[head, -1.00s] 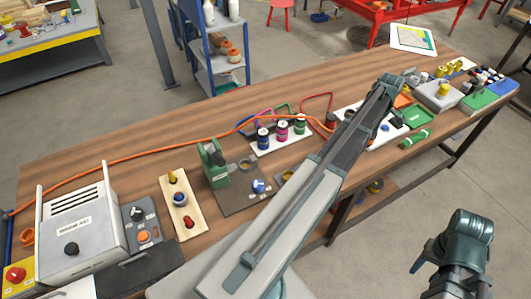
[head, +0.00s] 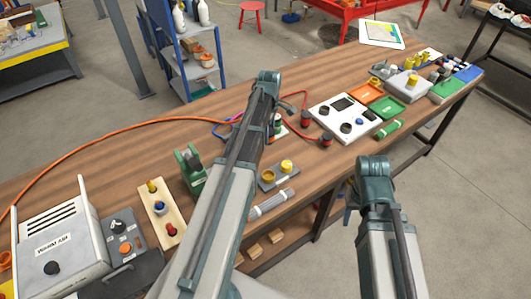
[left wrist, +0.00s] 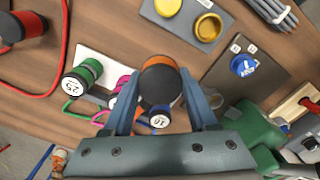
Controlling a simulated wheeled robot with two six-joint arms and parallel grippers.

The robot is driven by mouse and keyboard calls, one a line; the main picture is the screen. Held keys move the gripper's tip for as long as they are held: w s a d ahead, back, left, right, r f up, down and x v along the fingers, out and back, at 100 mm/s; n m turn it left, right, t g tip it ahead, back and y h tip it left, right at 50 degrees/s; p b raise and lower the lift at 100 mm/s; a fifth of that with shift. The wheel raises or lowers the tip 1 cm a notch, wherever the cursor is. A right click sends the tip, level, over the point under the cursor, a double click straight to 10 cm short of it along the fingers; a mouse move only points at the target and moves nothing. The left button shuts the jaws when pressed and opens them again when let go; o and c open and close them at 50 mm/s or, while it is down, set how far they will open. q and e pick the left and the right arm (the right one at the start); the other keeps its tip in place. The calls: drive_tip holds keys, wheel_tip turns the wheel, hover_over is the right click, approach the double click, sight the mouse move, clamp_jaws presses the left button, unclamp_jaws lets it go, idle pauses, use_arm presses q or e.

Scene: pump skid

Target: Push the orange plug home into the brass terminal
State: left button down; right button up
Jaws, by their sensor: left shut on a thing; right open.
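In the left wrist view my left gripper (left wrist: 160,80) is shut on a round plug (left wrist: 158,78) with a dark end and an orange rim, seen nearly end-on. In the head view my left gripper (head: 284,106) is over the middle of the table, and the arm hides the plug. A brass-coloured round socket (head: 268,176) sits on a small grey plate beside a yellow cap; it also shows in the left wrist view (left wrist: 207,26), apart from the held plug. My right gripper (head: 374,163) is empty and open beside the table's front edge; its fingertips are hard to make out.
Red-and-black plugs (head: 326,138) lie right of my left gripper. An orange cable (head: 130,126) crosses the table. A white panel (head: 345,117) stands further right.

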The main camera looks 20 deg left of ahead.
use_arm(q)
drive_tip(key=s+d, duration=0.4)
drive_tip(key=s, duration=0.5)
drive_tip(key=shift+f+b, duration=2.6)
drive_tip(key=shift+b, duration=0.05)
drive_tip(key=shift+d+f+b, duration=0.1)
drive_tip(key=shift+f+b, duration=1.65)
drive_tip(key=shift+c, duration=0.6)
unclamp_jaws()
drive_tip(key=shift+r, duration=0.1)
